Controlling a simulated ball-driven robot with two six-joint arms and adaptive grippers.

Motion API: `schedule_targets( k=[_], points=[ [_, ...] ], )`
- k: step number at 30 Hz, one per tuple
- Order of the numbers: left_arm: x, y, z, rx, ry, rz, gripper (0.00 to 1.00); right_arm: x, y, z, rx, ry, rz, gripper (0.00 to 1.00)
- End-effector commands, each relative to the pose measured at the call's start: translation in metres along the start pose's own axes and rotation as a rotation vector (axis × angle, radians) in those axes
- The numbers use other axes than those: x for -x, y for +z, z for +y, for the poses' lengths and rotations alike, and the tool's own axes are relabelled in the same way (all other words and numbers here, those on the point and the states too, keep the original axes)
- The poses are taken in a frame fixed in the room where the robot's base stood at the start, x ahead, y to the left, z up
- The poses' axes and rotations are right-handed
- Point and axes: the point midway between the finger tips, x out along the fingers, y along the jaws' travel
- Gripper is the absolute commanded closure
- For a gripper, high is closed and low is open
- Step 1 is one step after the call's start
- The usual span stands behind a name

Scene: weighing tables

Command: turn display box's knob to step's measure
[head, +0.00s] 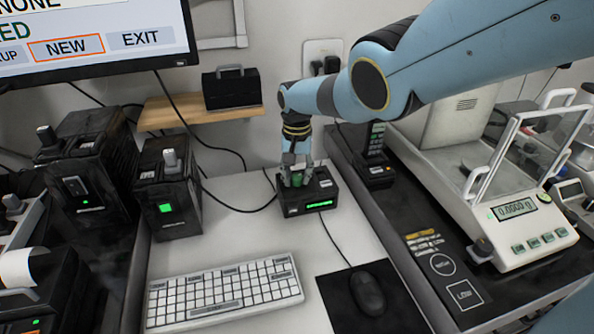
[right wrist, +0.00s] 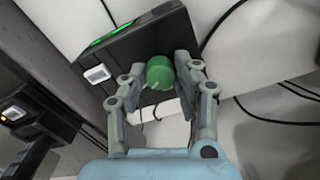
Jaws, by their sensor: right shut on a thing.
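The display box (head: 318,203) is a small black box with a lit green display, on the white table behind the mouse. Its green knob (head: 297,179) is on the top face. In the right wrist view, the box (right wrist: 135,50) shows a white button and the green knob (right wrist: 160,72). My right gripper (head: 294,172) comes down from above, and its two fingers (right wrist: 160,85) are on either side of the knob, shut on it. The display's reading is too small to tell. My left gripper is not in view.
A white keyboard (head: 222,292) and a black mouse (head: 367,293) lie in front of the box. Black devices (head: 168,190) stand at the left, under a monitor (head: 95,35). A balance (head: 510,205) reading 0.0000 g stands at the right. Cables run behind the box.

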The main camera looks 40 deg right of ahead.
Motion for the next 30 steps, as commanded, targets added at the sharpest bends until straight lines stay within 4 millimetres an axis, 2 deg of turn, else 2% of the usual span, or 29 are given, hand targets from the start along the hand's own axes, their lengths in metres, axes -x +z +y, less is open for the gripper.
schedule_targets(
  k=[5,6,11,22,30],
  points=[
    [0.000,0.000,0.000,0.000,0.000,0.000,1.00,0.000,0.000,0.000,-0.001,0.000,-0.001,1.00],
    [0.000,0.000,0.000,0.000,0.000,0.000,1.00,0.000,0.000,0.000,-0.001,0.000,-0.001,0.68],
    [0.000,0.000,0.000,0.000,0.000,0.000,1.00,0.000,0.000,0.000,0.000,0.000,-0.001,0.47],
    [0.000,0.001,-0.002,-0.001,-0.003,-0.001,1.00,0.002,-0.001,0.000,0.000,-0.001,0.000,0.47],
    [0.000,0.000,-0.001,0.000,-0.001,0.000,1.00,0.026,-0.001,0.001,0.001,-0.001,0.002,0.47]
  ],
)
